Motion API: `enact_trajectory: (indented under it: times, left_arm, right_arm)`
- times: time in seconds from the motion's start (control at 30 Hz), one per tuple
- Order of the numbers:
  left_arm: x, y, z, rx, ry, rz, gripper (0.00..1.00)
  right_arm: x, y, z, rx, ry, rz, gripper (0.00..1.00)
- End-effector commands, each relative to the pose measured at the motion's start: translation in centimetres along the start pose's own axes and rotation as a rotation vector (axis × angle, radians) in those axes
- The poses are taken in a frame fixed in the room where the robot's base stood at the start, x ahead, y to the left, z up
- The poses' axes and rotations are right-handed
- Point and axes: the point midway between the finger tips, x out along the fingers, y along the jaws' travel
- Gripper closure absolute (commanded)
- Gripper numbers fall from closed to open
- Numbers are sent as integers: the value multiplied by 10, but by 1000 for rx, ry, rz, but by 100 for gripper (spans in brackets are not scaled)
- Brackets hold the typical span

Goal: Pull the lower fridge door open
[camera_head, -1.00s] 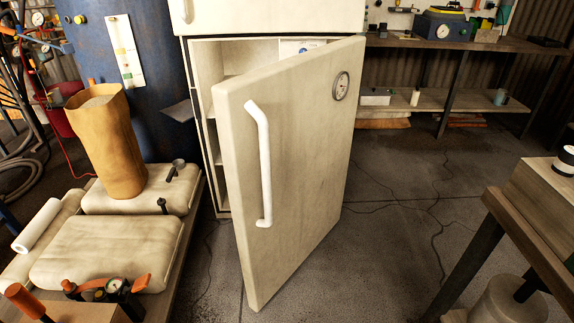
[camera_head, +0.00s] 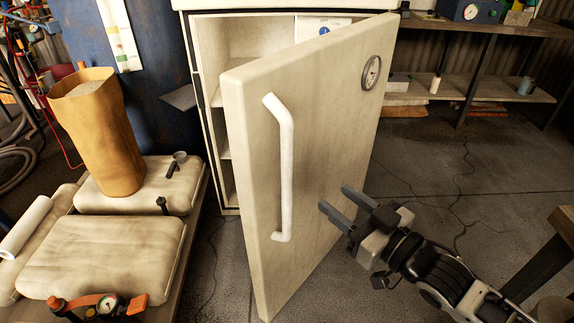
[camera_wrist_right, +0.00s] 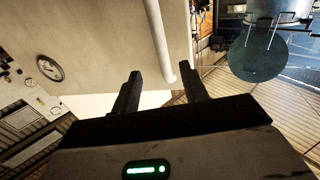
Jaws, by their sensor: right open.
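The lower fridge door (camera_head: 330,150) stands partly open, swung out toward me, with a round gauge near its upper right corner. Its white vertical handle (camera_head: 286,170) is on the left part of the door face. My right gripper (camera_head: 335,202) is open and empty, to the right of the handle and in front of the door, apart from the handle in the head view. In the right wrist view the handle (camera_wrist_right: 161,45) shows beyond and between the two open fingers (camera_wrist_right: 162,88). The fridge interior (camera_head: 242,45) shows behind the door. My left gripper is not in view.
A low bench at left holds pale sacks (camera_head: 105,250), a tan paper bag (camera_head: 97,130) and a paper roll (camera_head: 25,228). A shelf (camera_head: 470,88) stands at back right. A table (camera_head: 562,225) edges in at right.

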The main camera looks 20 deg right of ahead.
Motion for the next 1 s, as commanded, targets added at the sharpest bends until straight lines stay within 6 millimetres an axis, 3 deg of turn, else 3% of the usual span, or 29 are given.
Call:
enact_trajectory:
  times: [0.7,1.0]
  left_arm:
    - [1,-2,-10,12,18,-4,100]
    - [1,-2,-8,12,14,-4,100]
  right_arm:
    - [133,0,1,-1,-5,3,56]
    - [153,0,3,0,-7,2,56]
